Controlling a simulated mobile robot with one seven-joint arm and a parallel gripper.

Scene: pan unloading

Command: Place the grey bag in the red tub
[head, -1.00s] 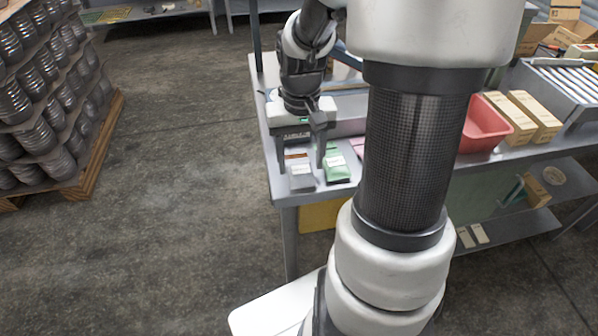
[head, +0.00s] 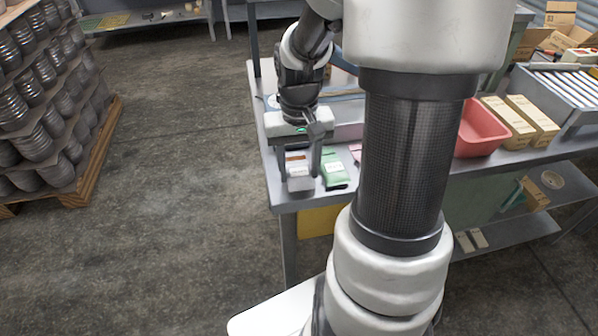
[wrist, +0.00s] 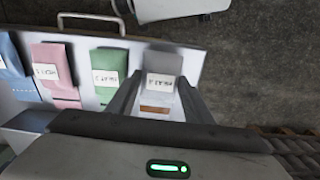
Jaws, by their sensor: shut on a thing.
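The grey bag (head: 299,183) with a white label stands at the near left end of the grey table. My gripper (head: 300,167) points down over it with one finger on each side, shut on the bag. In the wrist view the grey bag (wrist: 163,64) sits between the two fingers (wrist: 158,88). I cannot tell whether the bag is clear of the surface. The red tub (head: 482,132) is at the right on the same table, partly hidden behind my arm.
A green bag (head: 334,168) lies right beside the grey one. In the wrist view, pink (wrist: 56,70) and blue (wrist: 14,68) bags lie farther along the row. Tan boxes (head: 508,124) stand right of the tub, near a roller rack (head: 562,92).

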